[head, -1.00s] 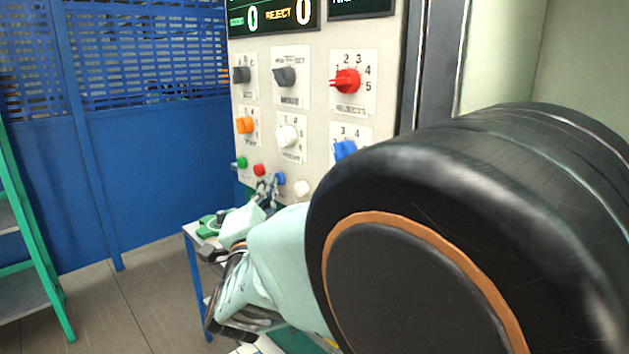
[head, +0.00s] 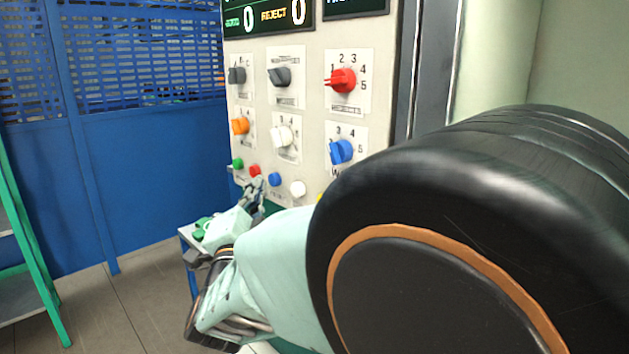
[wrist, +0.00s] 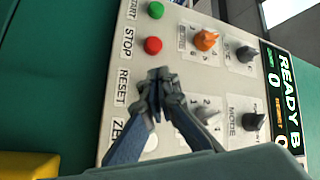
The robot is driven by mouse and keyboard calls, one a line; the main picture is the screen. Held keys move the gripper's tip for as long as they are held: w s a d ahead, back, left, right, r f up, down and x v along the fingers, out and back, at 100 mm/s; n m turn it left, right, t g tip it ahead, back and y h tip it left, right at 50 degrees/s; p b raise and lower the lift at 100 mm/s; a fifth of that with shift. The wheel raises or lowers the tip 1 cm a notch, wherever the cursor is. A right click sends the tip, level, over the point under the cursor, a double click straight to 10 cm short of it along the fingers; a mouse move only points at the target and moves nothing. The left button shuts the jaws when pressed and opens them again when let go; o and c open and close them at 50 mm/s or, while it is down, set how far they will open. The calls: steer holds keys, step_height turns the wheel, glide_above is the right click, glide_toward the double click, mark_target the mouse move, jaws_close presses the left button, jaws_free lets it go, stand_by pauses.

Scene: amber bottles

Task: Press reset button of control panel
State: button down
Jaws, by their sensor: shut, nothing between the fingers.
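The control panel (head: 310,130) is a pale upright board. Its blue button (head: 274,179) shows in the head view between the red button (head: 254,170) and the white button (head: 298,188). In the wrist view the RESET label (wrist: 123,87) is readable, but its button is hidden behind my fingers. My gripper (wrist: 160,76) is shut and empty, its tips over the spot beside that label. In the head view my gripper (head: 256,186) is just below the red button and left of the blue one. I cannot tell whether the tips touch the panel.
The green button (head: 237,163) is left of the red one. Several knobs, including a red knob (head: 341,79) and a blue knob (head: 342,151), project above. A small table (head: 188,236) stands below left. A blue fence (head: 150,170) and green ladder (head: 30,270) are farther left.

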steer(key=shift+s+a+b, duration=0.45)
steer(key=shift+s+a, duration=1.15)
steer(key=shift+s, duration=0.25)
